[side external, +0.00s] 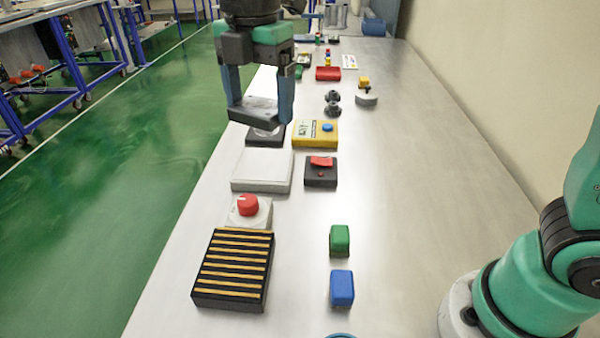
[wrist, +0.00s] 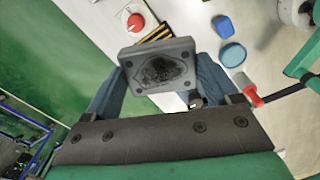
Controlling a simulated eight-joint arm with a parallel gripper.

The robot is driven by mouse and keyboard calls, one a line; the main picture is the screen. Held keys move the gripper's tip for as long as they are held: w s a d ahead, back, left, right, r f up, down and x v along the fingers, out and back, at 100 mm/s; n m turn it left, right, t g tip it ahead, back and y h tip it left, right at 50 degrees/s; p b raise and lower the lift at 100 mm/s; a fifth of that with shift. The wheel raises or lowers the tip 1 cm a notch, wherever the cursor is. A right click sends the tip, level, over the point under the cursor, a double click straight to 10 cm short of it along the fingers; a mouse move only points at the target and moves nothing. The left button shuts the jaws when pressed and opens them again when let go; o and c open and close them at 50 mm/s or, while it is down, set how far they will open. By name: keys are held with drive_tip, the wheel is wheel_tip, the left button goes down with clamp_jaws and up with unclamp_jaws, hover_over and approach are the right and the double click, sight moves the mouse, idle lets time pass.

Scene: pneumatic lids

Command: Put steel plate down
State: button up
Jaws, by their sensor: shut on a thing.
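My gripper (side external: 260,108) is shut on the grey steel plate (side external: 259,104), which lies flat between its two blue fingers. In the side external view the plate hangs above the far part of the row of devices, over or near a dark square pad (side external: 265,137). In the wrist view the gripper (wrist: 160,82) holds the plate (wrist: 158,69) by its sides. The plate's face there shows a dark rough patch in the middle and a hole near each corner. The plate looks clear of the table.
A red knob (side external: 248,206), a striped black block (side external: 233,269), and green (side external: 340,240) and blue (side external: 342,288) blocks stand nearer. The table's right side is mostly clear.

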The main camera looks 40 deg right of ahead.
sight(235, 261)
drive_tip(key=s+a+n, duration=0.2)
drive_tip(key=a+n, duration=0.3)
drive_tip(key=a, duration=0.3)
wheel_tip(235, 261, down, 19)
drive_tip(key=shift+f, duration=0.15)
drive_tip(key=shift+f, duration=0.15)
drive_tip(key=o, duration=1.5)
